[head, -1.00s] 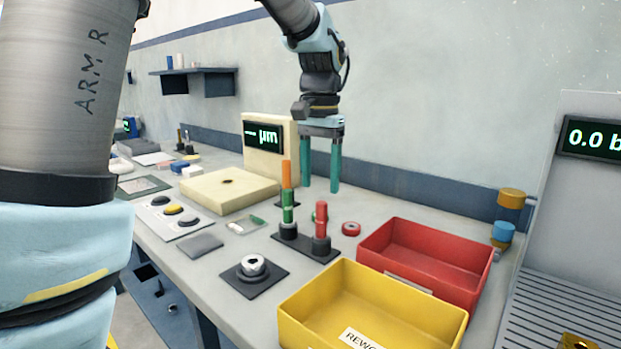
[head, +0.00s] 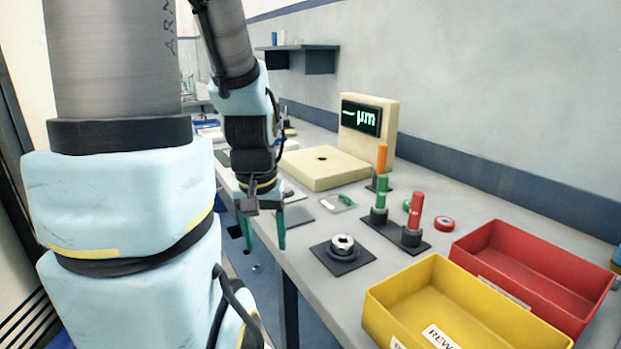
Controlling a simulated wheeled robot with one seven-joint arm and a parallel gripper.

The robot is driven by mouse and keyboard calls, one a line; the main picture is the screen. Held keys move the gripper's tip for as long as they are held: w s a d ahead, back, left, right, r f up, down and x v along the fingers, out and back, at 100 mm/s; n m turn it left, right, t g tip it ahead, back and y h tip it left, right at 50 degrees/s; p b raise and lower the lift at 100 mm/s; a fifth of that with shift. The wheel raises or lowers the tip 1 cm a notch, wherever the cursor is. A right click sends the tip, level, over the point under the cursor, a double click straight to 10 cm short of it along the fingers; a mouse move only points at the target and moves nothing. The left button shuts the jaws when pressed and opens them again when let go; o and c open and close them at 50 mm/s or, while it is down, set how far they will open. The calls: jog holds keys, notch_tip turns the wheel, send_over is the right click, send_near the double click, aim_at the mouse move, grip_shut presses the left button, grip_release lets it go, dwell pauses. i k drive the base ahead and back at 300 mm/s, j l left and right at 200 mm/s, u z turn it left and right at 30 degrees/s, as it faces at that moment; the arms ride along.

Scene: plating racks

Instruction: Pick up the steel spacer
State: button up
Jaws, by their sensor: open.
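The steel spacer (head: 343,243) is a small shiny ring. It sits on a dark round holder on a square black base plate (head: 352,261), near the bench's front edge. My gripper (head: 266,240) points down, open, with teal fingers and nothing seen between them. It is to the left of the spacer in the head view, by the front edge of the bench, and apart from the spacer.
Right of the spacer stand red (head: 416,208) and green (head: 382,190) rods on a dark plate. A yellow bin (head: 400,317) and a red bin (head: 545,285) are at the right. A cream gauge (head: 326,176) with a display stands behind. A red ring (head: 444,223) lies on the bench.

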aim_at(343, 245)
jog(key=u, duration=0.3)
jog(key=k+u, duration=0.15)
jog(key=u, duration=0.2)
jog(key=k+u, duration=0.2)
jog(key=u, duration=0.15)
jog(key=k+u, duration=0.15)
jog(key=u, duration=0.25)
jog(key=k+j+u, duration=0.15)
jog(key=k, duration=0.35)
jog(key=k+j+u, duration=0.15)
jog(key=k+j, duration=0.3)
